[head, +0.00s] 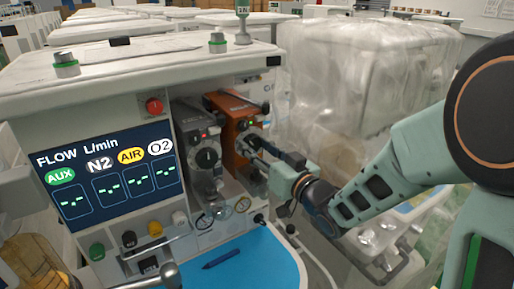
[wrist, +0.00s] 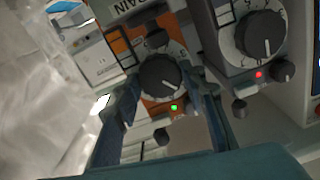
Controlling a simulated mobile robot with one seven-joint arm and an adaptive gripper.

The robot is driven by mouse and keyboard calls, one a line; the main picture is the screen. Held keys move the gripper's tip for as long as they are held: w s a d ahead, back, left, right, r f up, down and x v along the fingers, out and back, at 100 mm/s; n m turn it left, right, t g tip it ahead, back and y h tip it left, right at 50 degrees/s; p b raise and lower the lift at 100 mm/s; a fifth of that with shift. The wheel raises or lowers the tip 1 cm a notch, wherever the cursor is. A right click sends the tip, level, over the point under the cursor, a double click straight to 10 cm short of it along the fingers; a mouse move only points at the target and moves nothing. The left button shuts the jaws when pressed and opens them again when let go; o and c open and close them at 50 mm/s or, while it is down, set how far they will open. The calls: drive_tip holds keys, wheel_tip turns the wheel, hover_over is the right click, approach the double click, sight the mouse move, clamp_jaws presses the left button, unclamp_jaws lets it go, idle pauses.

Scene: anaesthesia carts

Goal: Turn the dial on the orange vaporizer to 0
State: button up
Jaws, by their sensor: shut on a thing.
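The orange vaporizer (head: 228,103) stands on the anaesthesia machine, to the right of a grey vaporizer. It also shows in the wrist view (wrist: 121,46), with a green light lit below its dial. Its black dial (wrist: 160,77) has a white pointer line; the number it points at cannot be read. My gripper (head: 251,146) reaches in from the right in the head view and hides part of the vaporizer's front. In the wrist view, my gripper's fingers (wrist: 166,88) lie on either side of the dial, shut on it.
The grey vaporizer (head: 187,120) stands close beside, with its own dial (wrist: 264,34) and a red light. A flow screen (head: 108,172) is at left. A blue work surface (head: 245,262) with a pen lies below. A plastic-covered cart (head: 350,80) stands behind my arm.

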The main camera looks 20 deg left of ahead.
drive_tip(key=m, duration=0.3)
drive_tip(key=shift+m, duration=0.3)
drive_tip(key=shift+m+p, duration=0.55)
drive_tip(key=shift+m, duration=1.05)
drive_tip(key=o, duration=1.2)
drive_tip(key=shift+c, duration=0.2)
drive_tip(key=v, duration=0.7)
drive_tip(key=shift+d, duration=0.25)
